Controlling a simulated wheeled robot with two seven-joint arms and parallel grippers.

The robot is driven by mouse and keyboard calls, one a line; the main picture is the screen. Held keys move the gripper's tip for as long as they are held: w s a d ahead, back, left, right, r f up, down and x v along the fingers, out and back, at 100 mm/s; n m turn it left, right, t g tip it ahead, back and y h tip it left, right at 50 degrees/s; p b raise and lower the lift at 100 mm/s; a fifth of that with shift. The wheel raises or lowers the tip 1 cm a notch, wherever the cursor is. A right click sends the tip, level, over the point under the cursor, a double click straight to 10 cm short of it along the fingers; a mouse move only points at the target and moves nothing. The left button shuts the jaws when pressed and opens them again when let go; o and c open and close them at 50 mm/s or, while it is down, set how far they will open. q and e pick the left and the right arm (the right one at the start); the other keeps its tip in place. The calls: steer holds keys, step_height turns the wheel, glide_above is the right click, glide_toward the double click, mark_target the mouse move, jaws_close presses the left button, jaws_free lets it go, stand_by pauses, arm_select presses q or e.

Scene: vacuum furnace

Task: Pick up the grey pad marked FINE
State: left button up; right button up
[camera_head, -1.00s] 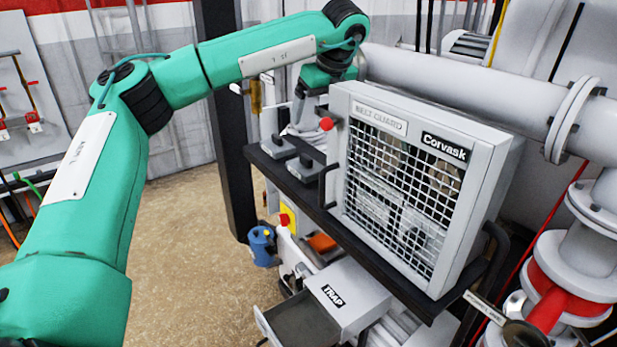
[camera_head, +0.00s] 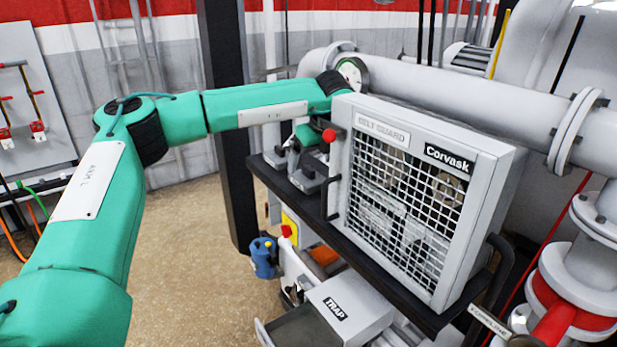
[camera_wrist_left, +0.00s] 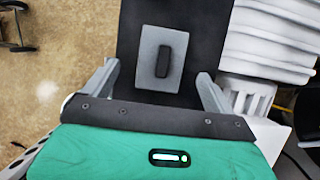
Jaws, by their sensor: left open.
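A grey rectangular pad (camera_wrist_left: 161,66) with a black raised handle lies on a black shelf (camera_wrist_left: 205,20) in the left wrist view. No marking can be read on it, so I cannot confirm that it says FINE. My left gripper (camera_wrist_left: 158,74) is open, with one finger on each side of the pad and neither visibly touching it. In the head view, grey pads with dark handles sit at the left end of the black shelf (camera_head: 372,268), beside the belt guard. My left wrist is above them there, and its fingers are mostly hidden. My right gripper is out of view.
The mesh-fronted belt guard box (camera_head: 405,200) stands right beside my left wrist. A red knob (camera_head: 329,135) is close to it. A large grey pipe (camera_head: 450,80) runs behind. A TRAP box (camera_head: 345,303) and a blue object (camera_head: 264,257) are below. Open floor lies left.

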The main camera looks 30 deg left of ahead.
mark_target(309, 168)
arm_select(q)
steer(key=shift+w+a+f+p, duration=0.1)
steer(key=shift+a+f+p, duration=0.15)
steer(key=shift+p, duration=0.15)
steer(key=p+x, duration=0.1)
steer(key=x, duration=0.2)
steer(key=shift+w+a+f, duration=0.15)
steer(key=shift+f, duration=0.35)
steer(key=shift+c, duration=0.4)
steer(key=c, duration=1.1)
